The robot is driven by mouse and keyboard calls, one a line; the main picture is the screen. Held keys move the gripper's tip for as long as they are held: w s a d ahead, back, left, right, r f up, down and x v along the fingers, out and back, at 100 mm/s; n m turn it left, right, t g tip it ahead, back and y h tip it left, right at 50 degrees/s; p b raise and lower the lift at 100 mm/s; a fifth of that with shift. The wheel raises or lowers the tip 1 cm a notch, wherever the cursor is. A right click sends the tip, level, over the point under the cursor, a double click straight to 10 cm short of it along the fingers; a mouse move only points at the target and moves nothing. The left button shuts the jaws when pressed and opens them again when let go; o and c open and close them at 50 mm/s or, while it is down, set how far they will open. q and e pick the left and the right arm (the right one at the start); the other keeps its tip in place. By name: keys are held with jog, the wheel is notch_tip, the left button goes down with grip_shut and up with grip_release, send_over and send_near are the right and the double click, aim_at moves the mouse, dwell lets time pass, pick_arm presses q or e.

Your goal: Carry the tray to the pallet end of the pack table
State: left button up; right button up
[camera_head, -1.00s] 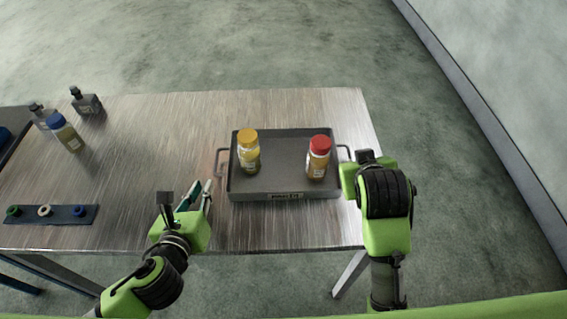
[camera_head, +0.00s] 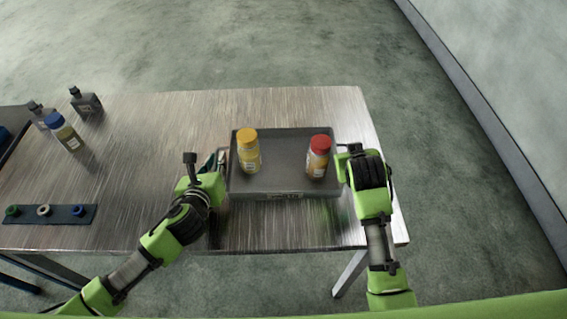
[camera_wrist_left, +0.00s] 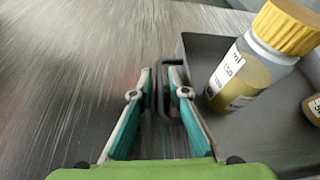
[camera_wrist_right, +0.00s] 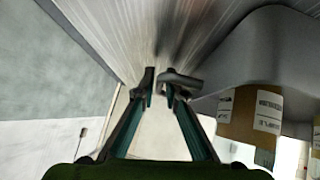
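The dark grey tray (camera_head: 285,165) lies on the pack table with a yellow-capped bottle (camera_head: 249,152) and a red-capped bottle (camera_head: 318,157) standing in it. My left gripper (camera_head: 218,163) is at the tray's left handle. In the left wrist view my left gripper (camera_wrist_left: 160,78) is open, with the handle (camera_wrist_left: 168,116) between its fingers. My right gripper (camera_head: 343,150) is at the tray's right end. In the right wrist view my right gripper (camera_wrist_right: 160,84) is open, with a gap between its fingers and the dark handle (camera_wrist_right: 184,82) at its tips.
A dark strip with coloured rings (camera_head: 60,214) lies near the front left edge. The table's right edge is close to the tray.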

pick_arm(q)
grip_shut()
pick_arm(e)
grip_shut()
pick_arm(q)
jog(key=shift+w+r, duration=0.1)
jog(key=shift+r, duration=0.1)
pick_arm(e)
jog(key=shift+w+r, duration=0.1)
jog(key=shift+r, duration=0.15)
